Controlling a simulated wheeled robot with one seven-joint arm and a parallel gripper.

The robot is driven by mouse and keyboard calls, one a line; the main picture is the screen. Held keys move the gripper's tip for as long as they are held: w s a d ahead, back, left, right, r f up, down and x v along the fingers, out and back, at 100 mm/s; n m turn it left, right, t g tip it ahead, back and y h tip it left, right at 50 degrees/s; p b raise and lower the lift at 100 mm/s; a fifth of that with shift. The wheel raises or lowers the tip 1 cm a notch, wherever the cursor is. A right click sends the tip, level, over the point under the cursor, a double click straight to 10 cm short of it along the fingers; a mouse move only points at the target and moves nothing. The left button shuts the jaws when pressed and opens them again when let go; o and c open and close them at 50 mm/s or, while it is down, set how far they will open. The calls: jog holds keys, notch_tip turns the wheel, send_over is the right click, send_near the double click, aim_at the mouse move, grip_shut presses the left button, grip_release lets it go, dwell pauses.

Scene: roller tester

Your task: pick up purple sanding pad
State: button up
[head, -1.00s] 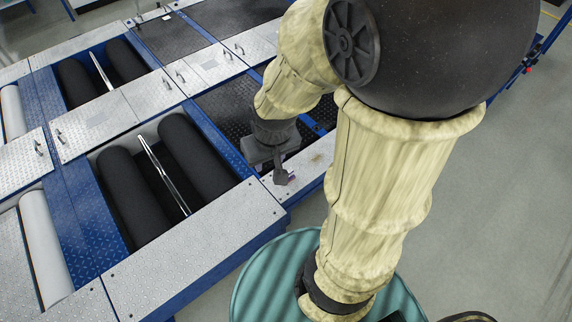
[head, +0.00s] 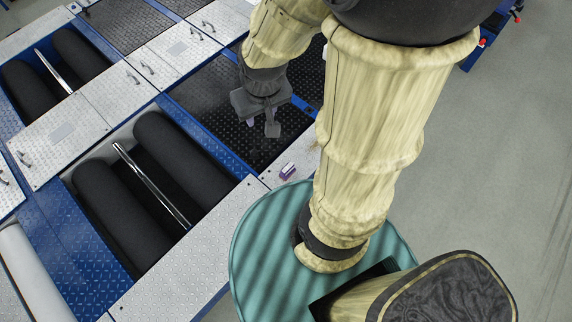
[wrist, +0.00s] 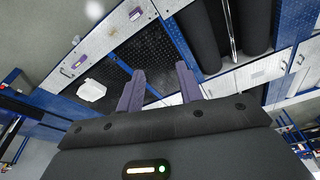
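The purple sanding pad (head: 288,171) is a small purple and pale block on the silver plate edge, just beyond the teal round part of my base in the head view. My gripper (head: 257,120) is above the dark textured panel, up and left of the pad and apart from it. In the wrist view its two fingers (wrist: 158,80) stand apart with nothing held between them. That view shows a small purple patch (wrist: 82,61) on a silver plate at left and another (wrist: 135,14) at the top; I cannot tell which is the pad.
Black rollers (head: 170,160) with a shiny bar between them lie in a recess at left. Silver plates with handles (head: 62,132) and blue frame rails surround it. A white object (wrist: 91,90) shows at left in the wrist view. Open grey floor (head: 500,170) lies at right.

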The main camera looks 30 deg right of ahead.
jog(key=shift+o, duration=1.3)
jog(key=o, duration=0.3)
jog(key=shift+f, duration=0.25)
jog(key=o, duration=0.7)
jog(key=b+x, duration=0.3)
jog(key=shift+w+d+f, duration=0.1)
jog(key=shift+d+f, duration=0.1)
jog(key=shift+d, duration=0.15)
jog(key=n+g+b, duration=0.3)
jog(key=n+b, duration=0.1)
jog(key=b, duration=2.8)
send_over(285, 167)
notch_tip(285, 167, down, 45)
notch_tip(285, 167, down, 12)
jog(key=b, duration=0.6)
jog(key=shift+f, duration=0.1)
